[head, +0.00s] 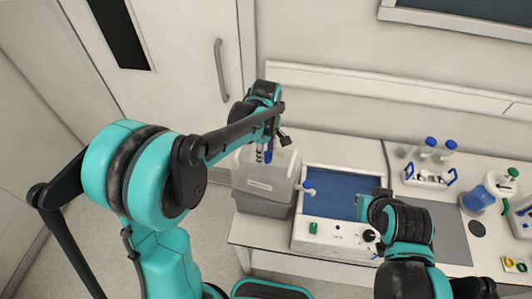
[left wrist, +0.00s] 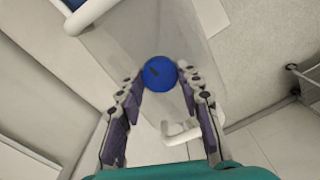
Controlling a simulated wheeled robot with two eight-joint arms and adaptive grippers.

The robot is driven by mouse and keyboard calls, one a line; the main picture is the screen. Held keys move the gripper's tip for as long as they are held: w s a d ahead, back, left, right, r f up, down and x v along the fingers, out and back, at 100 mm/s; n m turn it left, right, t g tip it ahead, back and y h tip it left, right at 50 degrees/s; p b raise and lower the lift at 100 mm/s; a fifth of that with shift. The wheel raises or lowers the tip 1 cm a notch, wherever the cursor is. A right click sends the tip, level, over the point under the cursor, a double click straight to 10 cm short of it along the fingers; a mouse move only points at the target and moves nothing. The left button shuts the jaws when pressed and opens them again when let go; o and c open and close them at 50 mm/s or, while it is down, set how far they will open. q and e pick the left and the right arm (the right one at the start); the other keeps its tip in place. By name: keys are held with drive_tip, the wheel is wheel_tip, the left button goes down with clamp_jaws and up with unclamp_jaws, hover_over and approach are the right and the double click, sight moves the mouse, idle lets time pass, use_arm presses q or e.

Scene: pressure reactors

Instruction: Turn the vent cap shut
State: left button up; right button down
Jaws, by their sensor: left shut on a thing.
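The vent cap is a round blue cap with a small dark mark on its top (left wrist: 160,73), and it sits between the fingertips of my left gripper (left wrist: 160,80) in the left wrist view. My left gripper is shut on it, with a fingertip at each side. In the head view my left gripper (head: 264,153) points down over a clear-walled box (head: 265,187), and blue shows at its fingers. The dark mark lies slanted across the cap. The cap's underside is hidden. My right arm reaches in over the bath's right edge; its gripper (head: 364,206) is small and partly hidden.
A white bath unit with a blue basin (head: 335,188) and front knobs stands right of the box. The wall is close behind the bench.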

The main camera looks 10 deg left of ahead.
use_arm(q)
drive_tip(key=m+b, duration=0.1)
drive_tip(key=m, duration=0.4)
drive_tip(key=m+b, duration=0.1)
drive_tip(key=m, duration=0.3)
drive_tip(key=shift+m, duration=0.3)
drive_tip(key=m, duration=0.5)
drive_tip(key=m+b, duration=0.1)
drive_tip(key=m, duration=0.4)
idle(0.4)
drive_tip(key=o, duration=1.2)
drive_tip(key=shift+c, duration=0.2)
drive_tip(key=shift+r, duration=0.1)
